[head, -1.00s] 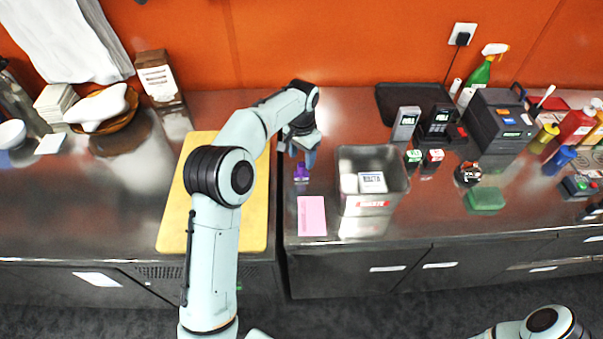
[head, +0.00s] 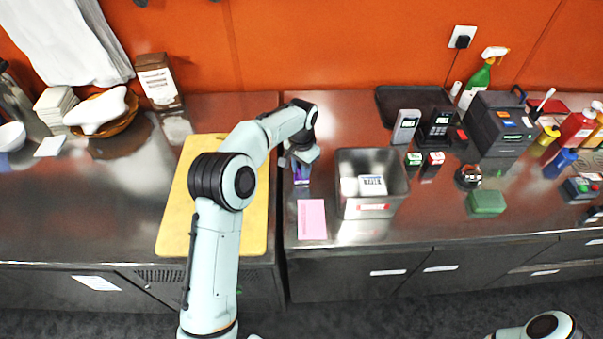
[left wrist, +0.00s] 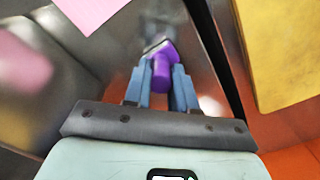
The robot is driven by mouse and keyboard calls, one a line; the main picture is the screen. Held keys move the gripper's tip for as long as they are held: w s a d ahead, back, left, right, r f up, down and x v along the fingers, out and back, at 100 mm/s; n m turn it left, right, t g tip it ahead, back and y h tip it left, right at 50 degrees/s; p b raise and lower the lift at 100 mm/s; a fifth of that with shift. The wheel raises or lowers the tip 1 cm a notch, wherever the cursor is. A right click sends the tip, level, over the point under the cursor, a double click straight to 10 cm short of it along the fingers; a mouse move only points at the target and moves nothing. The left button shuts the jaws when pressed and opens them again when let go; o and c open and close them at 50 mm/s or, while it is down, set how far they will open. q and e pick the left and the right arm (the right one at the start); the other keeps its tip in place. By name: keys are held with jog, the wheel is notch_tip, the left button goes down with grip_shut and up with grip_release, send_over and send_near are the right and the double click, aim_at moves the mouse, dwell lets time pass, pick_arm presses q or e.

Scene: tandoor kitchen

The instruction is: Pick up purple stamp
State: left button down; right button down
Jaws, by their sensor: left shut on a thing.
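The purple stamp (left wrist: 162,72) is between the fingers of my left gripper (left wrist: 163,80) in the left wrist view. The gripper is shut on it. In the head view my left gripper (head: 301,170) points down at the counter behind the pink pad, and its fingers hide most of the stamp. I cannot tell whether the stamp still touches the counter. My right gripper is not in view; only part of my right arm shows at the bottom right.
A pink pad (head: 311,219) lies just in front of the gripper. A metal bin (head: 397,185) with items inside stands close on its right. A yellow board (head: 253,236) lies to the left. Red and green stamps (head: 435,158) stand beyond the bin.

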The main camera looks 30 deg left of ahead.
pick_arm(q)
jog(key=shift+r, duration=0.1)
